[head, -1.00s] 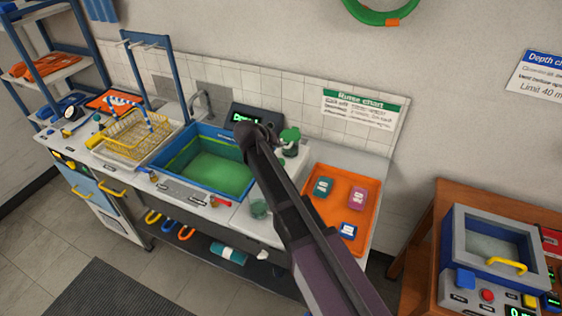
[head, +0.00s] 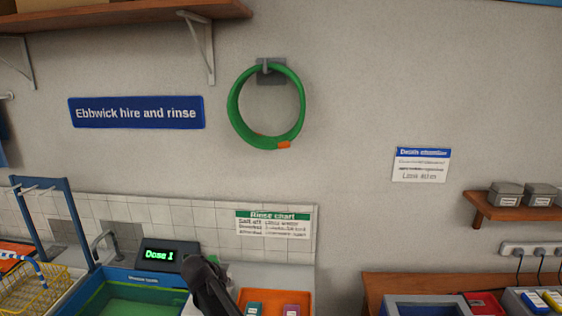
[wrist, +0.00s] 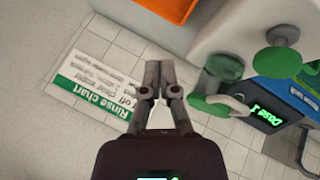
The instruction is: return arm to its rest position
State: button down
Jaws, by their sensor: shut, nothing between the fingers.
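My gripper (wrist: 158,78) shows in the wrist view with its two grey fingers together and nothing between them. It is in front of the white tiled splashback (wrist: 120,40), apart from the things around it. The rinse chart (wrist: 95,82) lies to its left in that view. In the head view my dark arm rises from the bottom edge, left of centre, beside the dose display (head: 160,255). The fingers cannot be made out there, and most of the arm is below the picture.
A green-handled fitting (wrist: 218,105) is close on the gripper's right in the wrist view. An orange tray (wrist: 170,6) is at the top. In the head view the blue-rimmed basin (head: 130,283) is left of my arm. A green hose ring (head: 236,105) hangs on the wall above.

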jog(key=s+d+f+m+g+y, duration=0.1)
jog(key=s+d, duration=0.4)
jog(key=d, duration=0.6)
jog(key=s+d+f+m+g+y, duration=0.1)
jog(key=s+d+g, duration=0.2)
jog(key=s+d, duration=0.3)
jog(key=s+d+f+m+g+y, duration=0.1)
jog(key=s+d, duration=0.4)
jog(key=d, duration=1.2)
jog(key=shift+s+f+g+y, duration=0.35)
jog(key=shift+f+g+y, duration=0.15)
jog(key=shift+g, duration=0.3)
